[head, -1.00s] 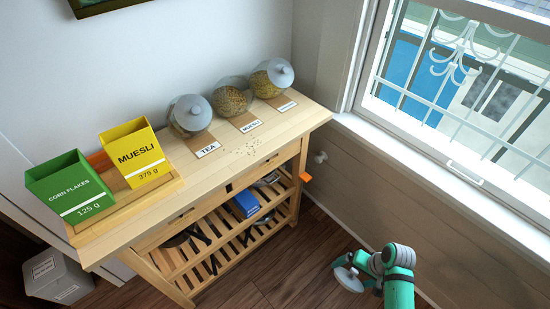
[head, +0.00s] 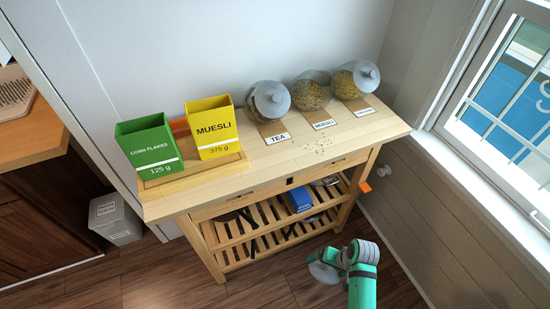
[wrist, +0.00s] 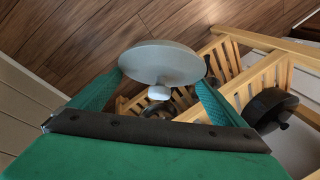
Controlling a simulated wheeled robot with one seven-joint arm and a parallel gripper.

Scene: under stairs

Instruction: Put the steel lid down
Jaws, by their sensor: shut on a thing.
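The steel lid (wrist: 165,60) is a grey disc with a pale knob. My gripper (wrist: 158,92) is shut on it by the knob side, with a green finger on each side. In the head view the lid (head: 322,273) is held low in front of the cart, apart from it, and my gripper (head: 334,258) partly hides it. The middle glass jar, by the MUESLI card (head: 308,96), has no lid. The TEA jar (head: 268,101) and the right-hand jar (head: 347,84) bear grey lids.
The wooden cart (head: 300,160) has crumbs and clear top surface in front of the jars. A tray (head: 195,173) holds green and yellow boxes. Slatted shelves below hold a blue box (head: 300,200) and dark pans. A grey bin (head: 115,220) stands left; a windowed wall is right.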

